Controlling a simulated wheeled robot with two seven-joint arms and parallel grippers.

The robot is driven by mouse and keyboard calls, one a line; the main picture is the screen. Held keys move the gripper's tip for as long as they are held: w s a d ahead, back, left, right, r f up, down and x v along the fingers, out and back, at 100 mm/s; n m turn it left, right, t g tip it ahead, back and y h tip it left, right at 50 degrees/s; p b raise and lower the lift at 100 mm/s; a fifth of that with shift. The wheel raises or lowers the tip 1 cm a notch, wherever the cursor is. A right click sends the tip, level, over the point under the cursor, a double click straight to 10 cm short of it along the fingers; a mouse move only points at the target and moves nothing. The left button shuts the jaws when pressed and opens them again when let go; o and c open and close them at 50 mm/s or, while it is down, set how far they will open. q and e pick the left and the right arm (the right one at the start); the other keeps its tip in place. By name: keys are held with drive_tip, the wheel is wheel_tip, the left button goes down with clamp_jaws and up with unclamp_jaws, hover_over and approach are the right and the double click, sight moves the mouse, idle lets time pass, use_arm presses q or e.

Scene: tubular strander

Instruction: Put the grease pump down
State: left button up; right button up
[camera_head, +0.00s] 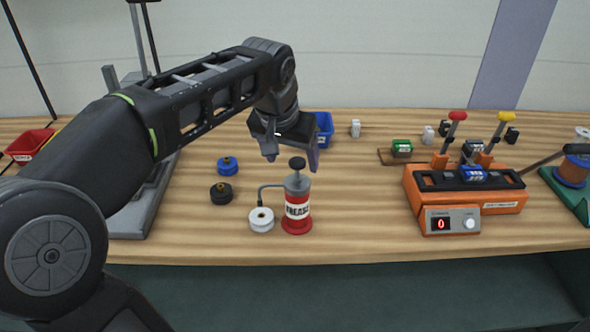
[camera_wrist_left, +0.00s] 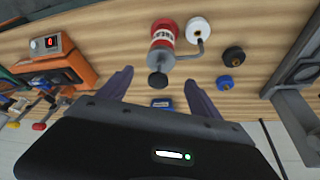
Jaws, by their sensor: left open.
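The grease pump (camera_head: 297,204) stands upright on the wooden bench, with a red body, a grey top, a black knob and a thin spout bending to the left. It also shows in the left wrist view (camera_wrist_left: 163,46), with its black knob toward the gripper. My left gripper (camera_head: 291,160) is open just above and behind the pump's knob in the head view. My right gripper is not in view.
A white spool (camera_head: 262,220) sits beside the pump under its spout. A black spool (camera_head: 221,193) and a blue spool (camera_head: 228,166) lie further left. A blue bin (camera_head: 323,130) is behind the gripper. An orange device (camera_head: 465,198) stands right; the bench between is clear.

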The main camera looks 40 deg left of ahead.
use_arm(q)
drive_tip(key=v, duration=0.3)
drive_tip(key=shift+s+r, duration=0.1)
idle(0.8)
